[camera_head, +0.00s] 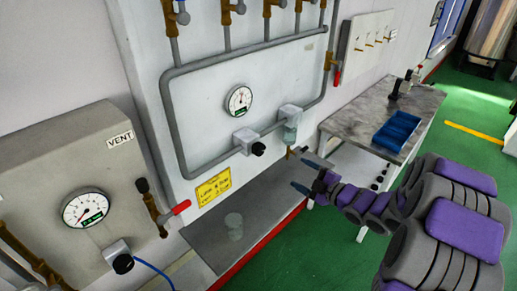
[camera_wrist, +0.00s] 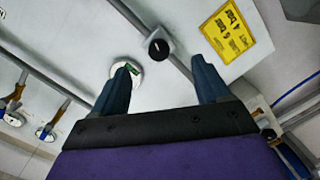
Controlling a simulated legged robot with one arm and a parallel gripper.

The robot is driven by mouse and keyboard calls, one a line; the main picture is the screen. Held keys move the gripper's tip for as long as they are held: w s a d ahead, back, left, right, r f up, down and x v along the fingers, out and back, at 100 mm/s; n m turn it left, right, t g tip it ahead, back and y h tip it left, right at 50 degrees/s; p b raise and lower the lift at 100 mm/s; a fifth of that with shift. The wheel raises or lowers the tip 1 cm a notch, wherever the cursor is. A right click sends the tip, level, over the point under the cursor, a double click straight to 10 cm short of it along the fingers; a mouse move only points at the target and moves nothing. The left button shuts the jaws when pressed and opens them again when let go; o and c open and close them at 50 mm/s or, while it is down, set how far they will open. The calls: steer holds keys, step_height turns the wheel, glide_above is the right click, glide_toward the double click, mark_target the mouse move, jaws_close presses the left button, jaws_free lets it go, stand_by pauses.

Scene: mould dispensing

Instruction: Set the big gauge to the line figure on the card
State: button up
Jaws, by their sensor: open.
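A round white gauge (camera_head: 239,100) is on the pale wall panel, with a black knob (camera_head: 258,149) below it. Another gauge (camera_head: 83,209) sits on the VENT box at left and looks larger, but is nearer; a black knob (camera_head: 123,264) is below it. The yellow card (camera_head: 213,188) is on the panel's lower edge; its writing is too small to read surely. My gripper (camera_head: 308,176) is open and empty, off the panel to the right. In the wrist view, the panel knob (camera_wrist: 159,47) shows between the fingers, the left finger partly covers the gauge (camera_wrist: 137,74), and the card (camera_wrist: 236,34) is at right.
A grey pipe (camera_head: 174,120) loops around the panel gauge. A red-handled valve (camera_head: 180,207) sticks out beside the VENT box. A bench (camera_head: 350,115) with a blue tray (camera_head: 397,130) stands at right; green floor is free.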

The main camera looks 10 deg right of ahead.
mark_target(262, 152)
steer(key=shift+n+y, duration=0.4)
steer(key=shift+y, duration=0.4)
steer(key=x, duration=1.1)
steer(key=r+x, duration=0.1)
steer(key=x, duration=0.5)
steer(key=shift+s+a+b, duration=0.2)
steer(key=shift+a+b, duration=0.1)
steer(key=shift+b, duration=0.1)
steer(key=shift+c, duration=0.3)
steer(key=c, duration=0.9)
